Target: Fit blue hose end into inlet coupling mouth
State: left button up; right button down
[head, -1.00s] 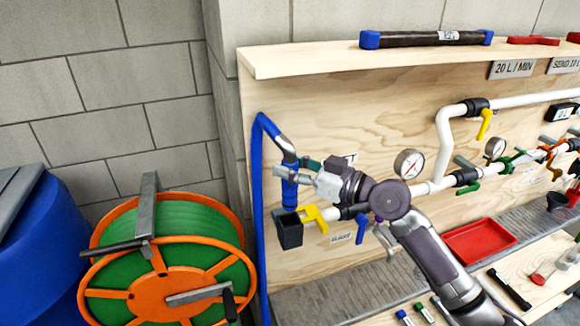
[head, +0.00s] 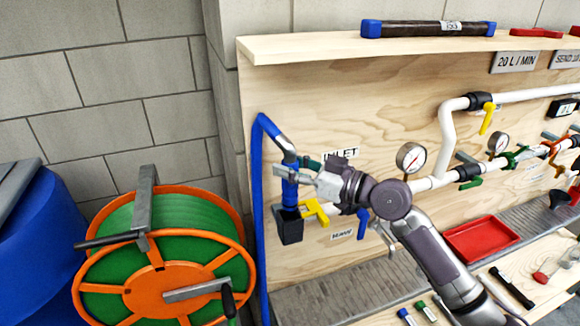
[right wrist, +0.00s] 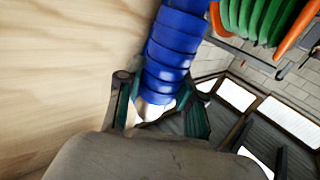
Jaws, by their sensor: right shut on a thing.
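The blue hose (head: 258,205) rises along the board's left edge, bends over at the top and comes down through a silver section. Its blue end (head: 290,193) hangs about upright over the black inlet coupling mouth (head: 290,229). The end's lower rim meets the top of the mouth in the picture; I cannot tell whether it is inside. My right gripper (head: 298,166) is shut on the hose just above the blue end. In the right wrist view the ribbed blue hose (right wrist: 172,50) runs between the green-padded fingers (right wrist: 160,110). My left gripper is out of view.
A yellow valve handle (head: 315,210) sits right beside the coupling, with a blue handle (head: 363,222) further right. A pressure gauge (head: 410,158) and white pipes are on the board. An orange and green hose reel (head: 160,280) stands at left. A red tray (head: 480,240) lies on the bench.

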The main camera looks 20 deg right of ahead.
aim_at(290, 189)
jog(key=shift+b, duration=0.55)
dwell(1.2)
jog(key=shift+f+b, duration=2.95)
jog(key=shift+b, duration=0.25)
jog(key=c, duration=0.7)
grip_release()
jog(key=shift+o, duration=0.2)
jog(key=v, duration=1.2)
